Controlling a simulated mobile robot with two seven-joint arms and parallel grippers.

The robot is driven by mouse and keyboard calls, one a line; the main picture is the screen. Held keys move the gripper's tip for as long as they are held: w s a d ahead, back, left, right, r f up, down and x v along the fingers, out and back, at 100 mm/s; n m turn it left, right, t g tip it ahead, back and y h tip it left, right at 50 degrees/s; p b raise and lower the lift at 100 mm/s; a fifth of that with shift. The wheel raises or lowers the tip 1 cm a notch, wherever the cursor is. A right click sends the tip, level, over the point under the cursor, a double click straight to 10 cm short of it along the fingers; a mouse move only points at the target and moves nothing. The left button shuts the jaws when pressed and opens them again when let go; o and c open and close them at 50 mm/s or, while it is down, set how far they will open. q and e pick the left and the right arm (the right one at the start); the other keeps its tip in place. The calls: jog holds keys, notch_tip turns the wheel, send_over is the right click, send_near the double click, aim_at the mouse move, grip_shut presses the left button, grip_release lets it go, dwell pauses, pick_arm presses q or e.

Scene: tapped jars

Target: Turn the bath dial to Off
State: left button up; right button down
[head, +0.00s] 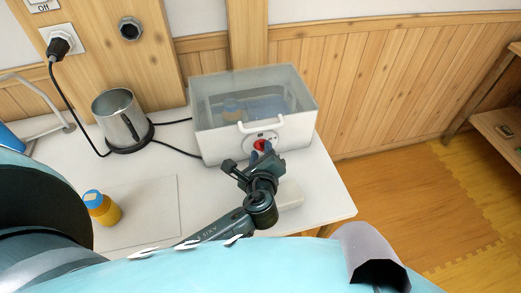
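The bath (215,147) is a white box with a see-through upper part, standing at the back right of the white counter. Its front has a pale handle and a round dial plate with a red dial (260,145). My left gripper (260,153) is at the dial, with its bluish fingertips on either side of the red part. I cannot tell whether the fingers press on it. The dial's pointer and markings are hidden or too small to read. Something yellow and blue (234,108) shows blurred inside the bath. My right gripper is not in view.
A metal pot (118,112) on a black base stands left of the bath, with black cables behind. A yellow-orange jar with a blue cap (101,207) stands at the front left. A plug (60,45) sits in a wall socket. The counter's right edge (340,195) is close by.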

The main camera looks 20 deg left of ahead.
pick_arm(q)
grip_shut()
dwell(0.3)
